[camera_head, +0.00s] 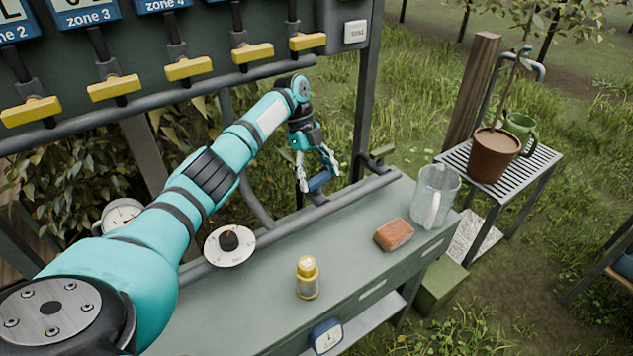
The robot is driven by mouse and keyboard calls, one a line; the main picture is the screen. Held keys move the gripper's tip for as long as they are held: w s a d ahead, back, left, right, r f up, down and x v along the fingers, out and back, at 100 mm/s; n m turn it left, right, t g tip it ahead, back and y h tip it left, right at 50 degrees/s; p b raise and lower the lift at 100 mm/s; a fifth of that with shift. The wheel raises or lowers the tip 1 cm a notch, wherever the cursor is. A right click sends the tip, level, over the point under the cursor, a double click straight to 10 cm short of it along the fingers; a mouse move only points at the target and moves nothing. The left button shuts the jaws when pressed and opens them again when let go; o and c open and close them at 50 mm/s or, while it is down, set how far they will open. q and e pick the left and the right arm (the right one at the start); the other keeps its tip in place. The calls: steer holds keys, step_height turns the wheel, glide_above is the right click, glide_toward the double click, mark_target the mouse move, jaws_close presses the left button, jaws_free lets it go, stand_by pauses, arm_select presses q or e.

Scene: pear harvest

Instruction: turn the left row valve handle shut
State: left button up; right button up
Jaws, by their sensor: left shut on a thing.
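A blue valve handle (319,182) sits at the back edge of the grey bench, by the pipe. My left arm reaches in from the left, and my left gripper (318,172) is shut on this blue handle, with its fingers on either side. The fingers hide part of the handle, and how far it is turned cannot be told. A dark green handle (381,153) stands further right on the same pipe, apart from my gripper. My right gripper is not in view.
The bench (270,272) holds a yellow-capped bottle (307,278), a reddish-brown block (393,234), a clear jug (434,195) and a round dial (229,246). Yellow levers (188,68) hang above on a panel. A potted plant (492,157) stands on a rack at right.

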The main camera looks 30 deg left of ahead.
arm_select(q)
steer(key=shift+w+m+g+b, duration=0.1)
steer(key=shift+m+g+b, duration=0.2)
steer(key=shift+m+b, duration=0.5)
steer(key=shift+r, duration=0.1)
steer(key=shift+m, duration=0.3)
steer(key=o, duration=1.2)
